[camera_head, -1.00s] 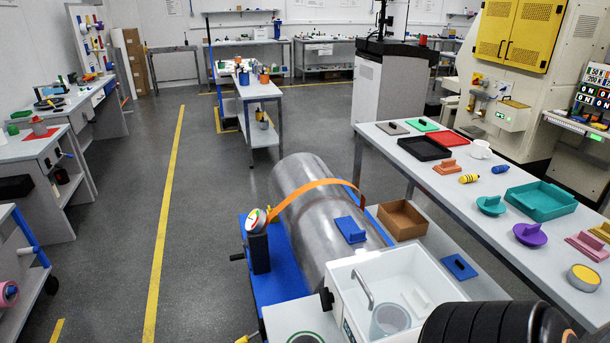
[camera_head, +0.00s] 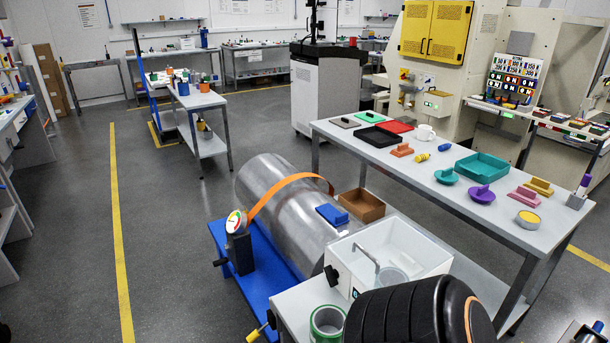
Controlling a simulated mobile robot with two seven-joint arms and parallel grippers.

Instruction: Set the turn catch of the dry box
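Neither gripper shows in the head view. I cannot pick out a dry box or its turn catch with certainty. A white open-topped box (camera_head: 353,248) stands on a grey surface in front of me. It holds a bent metal handle or spout and a clear round vessel (camera_head: 390,279). A black knob (camera_head: 331,274) sits at its left side; I cannot tell whether it is a catch. A large black ribbed shape (camera_head: 400,318) with an orange band hides part of the box's near side.
A steel cylinder (camera_head: 275,200) with an orange strap lies on a blue base (camera_head: 255,286) beside a round gauge (camera_head: 236,222). A long grey table (camera_head: 400,170) holds coloured parts. Open floor lies left.

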